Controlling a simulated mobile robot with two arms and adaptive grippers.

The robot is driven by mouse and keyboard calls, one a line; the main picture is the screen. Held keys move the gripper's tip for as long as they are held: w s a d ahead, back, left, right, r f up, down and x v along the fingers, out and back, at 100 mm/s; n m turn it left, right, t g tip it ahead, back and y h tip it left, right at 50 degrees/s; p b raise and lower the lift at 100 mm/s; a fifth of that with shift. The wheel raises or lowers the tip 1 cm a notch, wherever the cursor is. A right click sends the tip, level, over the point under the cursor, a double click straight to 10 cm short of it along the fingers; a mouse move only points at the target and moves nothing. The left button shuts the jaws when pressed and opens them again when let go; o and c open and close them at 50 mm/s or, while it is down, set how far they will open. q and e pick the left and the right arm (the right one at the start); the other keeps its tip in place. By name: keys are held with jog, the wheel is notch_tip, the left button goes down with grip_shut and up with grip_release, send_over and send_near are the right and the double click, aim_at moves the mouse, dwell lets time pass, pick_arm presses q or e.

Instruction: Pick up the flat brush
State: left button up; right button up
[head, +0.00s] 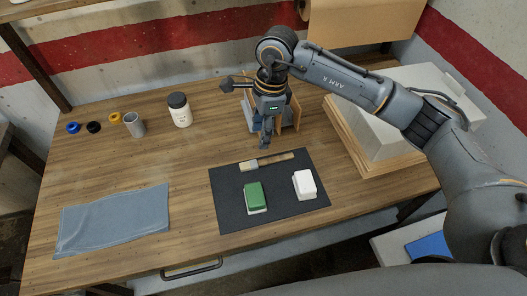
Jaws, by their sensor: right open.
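The flat brush (280,158) lies near the back edge of the black mat (232,203). It has a wooden handle pointing right and a pale head at its left end. My right gripper (265,146) is open, pointing down just behind the brush in the picture, with its fingertips close above or beyond it. The fingers look narrow from here, and I cannot tell the exact height gap. Nothing shows between them. My left gripper is out of view.
A green block (253,195) and a white block (304,183) sit on the mat. A wooden holder (296,113) stands behind my gripper. A pale box (372,128) stands right.

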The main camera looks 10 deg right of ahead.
jog(key=w+d+h, duration=0.1)
jog(key=d+h, duration=0.1)
jog(key=d, duration=0.2)
jog(key=p, duration=0.2)
send_over(273, 159)
notch_tip(273, 159, down, 7)
jog(key=shift+w+r, duration=0.15)
jog(key=shift+r, duration=0.05)
jog(key=shift+f, duration=0.35)
jog(key=f+p, duration=0.1)
jog(key=f, duration=0.1)
jog(key=f+p, duration=0.2)
jog(key=shift+s+f, duration=0.2)
jog(key=shift+f, duration=0.55)
grip_shut()
